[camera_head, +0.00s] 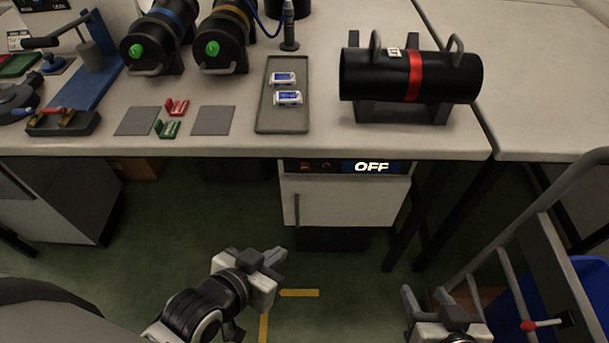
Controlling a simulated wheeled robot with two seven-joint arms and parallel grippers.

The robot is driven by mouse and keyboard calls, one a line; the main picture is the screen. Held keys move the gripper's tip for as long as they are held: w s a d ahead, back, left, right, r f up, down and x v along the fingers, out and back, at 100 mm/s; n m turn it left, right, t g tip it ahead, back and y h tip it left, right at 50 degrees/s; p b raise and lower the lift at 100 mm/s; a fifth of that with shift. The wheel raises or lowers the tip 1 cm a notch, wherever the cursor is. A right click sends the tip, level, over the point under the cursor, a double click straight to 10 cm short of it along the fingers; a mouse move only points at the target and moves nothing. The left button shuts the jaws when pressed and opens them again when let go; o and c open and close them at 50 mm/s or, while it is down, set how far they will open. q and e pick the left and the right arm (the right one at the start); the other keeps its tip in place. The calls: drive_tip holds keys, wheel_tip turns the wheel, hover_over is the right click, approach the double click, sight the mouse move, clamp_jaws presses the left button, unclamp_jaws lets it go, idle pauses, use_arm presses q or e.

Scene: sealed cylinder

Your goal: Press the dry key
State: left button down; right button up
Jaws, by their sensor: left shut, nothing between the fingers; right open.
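A white cabinet (330,199) under the bench's front edge carries a dark control strip with a lit display (371,167) reading OFF. Left of the display are a small reddish key (305,166) and a small dark round control (326,166). Their labels are too small to read, so I cannot tell which is the dry key. My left gripper (279,256) is shut and empty, below and in front of the cabinet, apart from the strip. My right gripper (440,294) is open and empty at the bottom, right of the cabinet.
On the bench stand a black cylinder with a red band (415,75), a grey tray (263,113) with two small white-and-blue items, and two black cylinders with green knobs. A grey rail frame (540,205) and blue bin (585,295) are at right. Floor before the cabinet is clear.

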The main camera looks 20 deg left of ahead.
drive_tip(key=o, duration=0.4)
drive_tip(key=f+b, duration=0.1)
drive_tip(key=b, duration=0.1)
drive_tip(key=f+b, duration=0.1)
drive_tip(key=shift+w+a+f, duration=0.2)
drive_tip(key=shift+a+f, duration=0.05)
drive_tip(key=shift+f, duration=0.1)
drive_tip(key=shift+c, duration=0.2)
use_arm(q)
drive_tip(key=w+a+f+m+t+h+b, duration=0.2)
drive_tip(key=w+m+b, duration=0.3)
drive_tip(key=m+b, duration=0.4)
drive_tip(key=w+a+f+m+t+h+b, duration=0.3)
drive_tip(key=w+a+f+m+b, duration=0.2)
drive_tip(key=m+b, duration=0.4)
drive_tip(key=w+m, duration=0.1)
drive_tip(key=m, duration=0.2)
drive_tip(key=shift+w+a+m, duration=0.15)
drive_tip(key=shift+w+m, duration=0.1)
drive_tip(key=shift+m, duration=0.05)
use_arm(e)
drive_tip(key=w+a+f+t+y, duration=0.1)
drive_tip(key=a+f, duration=0.3)
drive_tip(key=f, duration=0.6)
drive_tip(key=shift+w+a+f+n+y, duration=0.25)
drive_tip(key=shift+w+n+y, duration=0.15)
drive_tip(key=shift+y, duration=0.5)
